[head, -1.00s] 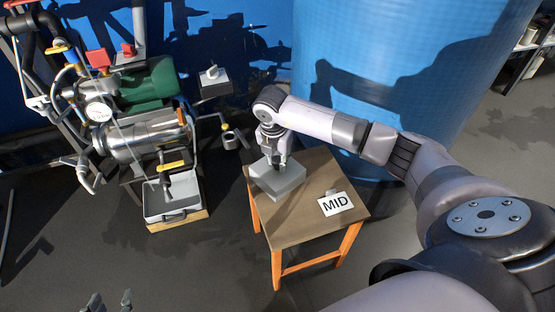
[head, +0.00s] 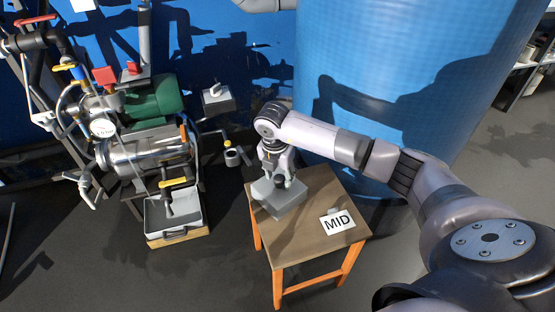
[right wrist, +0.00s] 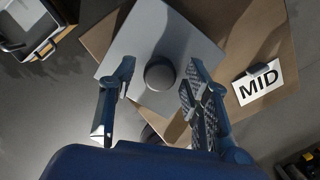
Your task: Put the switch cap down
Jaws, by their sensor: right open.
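The switch cap, a light grey square block (head: 287,205) with a round dark knob on top, sits on the small table (head: 318,240) toward its far left part. My right gripper (head: 279,182) is just above it, pointing down. In the right wrist view the cap (right wrist: 140,38) lies under the open jaws (right wrist: 160,78), one finger on each side of the knob, with gaps showing between fingers and knob. My left gripper is out of view.
A white MID card (head: 337,222) stands on the table's right part. A large blue tank (head: 400,80) is close behind. Left of the table are the pump machine (head: 150,150), a grey tray (head: 174,216) and a small grey switch box (head: 217,100).

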